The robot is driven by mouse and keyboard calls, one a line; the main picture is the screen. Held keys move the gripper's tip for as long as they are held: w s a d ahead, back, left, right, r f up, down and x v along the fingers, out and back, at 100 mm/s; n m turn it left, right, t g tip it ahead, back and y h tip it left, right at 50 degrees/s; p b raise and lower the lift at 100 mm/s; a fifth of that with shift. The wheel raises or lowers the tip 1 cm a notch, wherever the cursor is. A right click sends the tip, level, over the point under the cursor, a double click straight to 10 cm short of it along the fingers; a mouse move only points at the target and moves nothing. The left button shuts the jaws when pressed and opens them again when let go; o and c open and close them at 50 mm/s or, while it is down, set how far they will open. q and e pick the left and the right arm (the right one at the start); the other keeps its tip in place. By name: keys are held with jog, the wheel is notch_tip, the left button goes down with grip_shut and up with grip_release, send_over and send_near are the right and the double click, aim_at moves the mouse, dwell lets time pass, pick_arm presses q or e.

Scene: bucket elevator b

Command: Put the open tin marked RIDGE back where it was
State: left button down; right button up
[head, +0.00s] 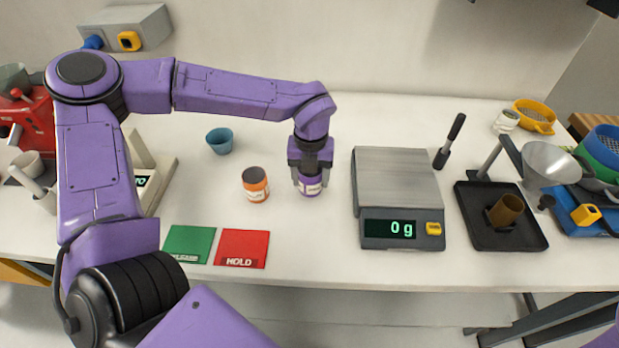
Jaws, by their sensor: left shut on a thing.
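My left gripper (310,172) reaches down to the middle of the table and is shut on a purple tin (310,190) with a pale label. The tin is upright, at or just above the table top; I cannot tell if it touches. Its label is too small to read and its top is hidden by the gripper. An orange tin (256,188) with a dark top and pale label stands just left of it. My right gripper is not in view.
A scale (397,180) reading 0 g stands right of the purple tin. A blue cup (220,141) stands behind left. A green card (188,243) and a red HOLD card (241,248) lie at the front. A black tray (478,228) with a funnel stand is further right.

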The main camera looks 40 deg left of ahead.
pick_arm(q)
jog(key=shift+f, duration=1.1)
jog(key=shift+s+f, duration=0.1)
jog(key=shift+f, duration=0.15)
jog(key=shift+c, duration=1.3)
grip_release()
notch_tip(320, 180, up, 13)
jog(key=b, duration=0.1)
jog(key=shift+f, duration=0.2)
